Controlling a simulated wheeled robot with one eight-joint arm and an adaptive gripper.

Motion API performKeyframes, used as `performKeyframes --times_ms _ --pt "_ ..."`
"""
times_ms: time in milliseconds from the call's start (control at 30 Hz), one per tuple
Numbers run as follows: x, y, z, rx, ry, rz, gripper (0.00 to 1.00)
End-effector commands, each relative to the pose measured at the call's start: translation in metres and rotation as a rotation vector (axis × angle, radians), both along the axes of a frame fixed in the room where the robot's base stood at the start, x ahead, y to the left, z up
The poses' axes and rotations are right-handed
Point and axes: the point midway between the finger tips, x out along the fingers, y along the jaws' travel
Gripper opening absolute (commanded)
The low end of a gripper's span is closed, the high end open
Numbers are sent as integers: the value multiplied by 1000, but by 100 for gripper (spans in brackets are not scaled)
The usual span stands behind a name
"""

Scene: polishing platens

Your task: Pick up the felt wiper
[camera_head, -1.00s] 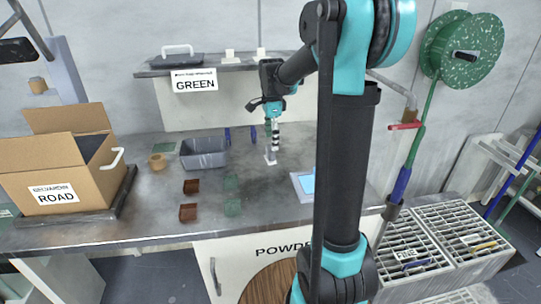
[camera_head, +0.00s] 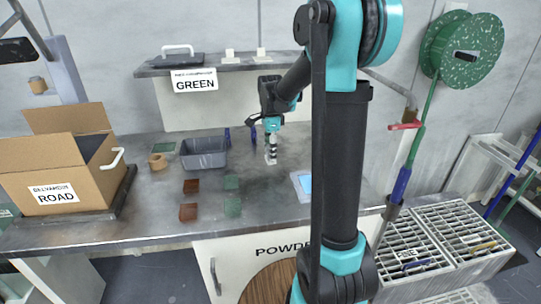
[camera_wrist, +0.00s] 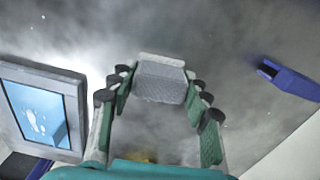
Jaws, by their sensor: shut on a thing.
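The felt wiper (camera_wrist: 160,82), a grey block with a pale top edge, sits between my fingertips in the wrist view. My gripper (camera_wrist: 162,90) is shut on it, with a finger along each side. In the head view my gripper (camera_head: 271,147) points down over the middle of the bench, and the wiper (camera_head: 270,158) shows as a small pale shape at its tip. I cannot tell whether the wiper touches the bench or is just above it.
A tablet-like panel with a blue screen (camera_head: 305,184) lies right of the wiper. A grey bin (camera_head: 204,153), brown and green blocks (camera_head: 232,206) and a cardboard box (camera_head: 50,175) stand to the left. A blue-handled tool (camera_wrist: 288,78) lies right in the wrist view. A shelf (camera_head: 215,67) runs behind.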

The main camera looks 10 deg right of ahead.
Motion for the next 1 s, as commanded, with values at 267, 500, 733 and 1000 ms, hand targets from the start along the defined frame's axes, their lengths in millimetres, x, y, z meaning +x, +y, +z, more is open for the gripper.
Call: performKeyframes --times_ms 267,500,733,1000 --pt "0 0 0 0 0 0 19" --pt "0 0 6 0 0 0 19" --pt "0 0 38 0 0 0 19" --pt "0 0 110 0 0 0 19"
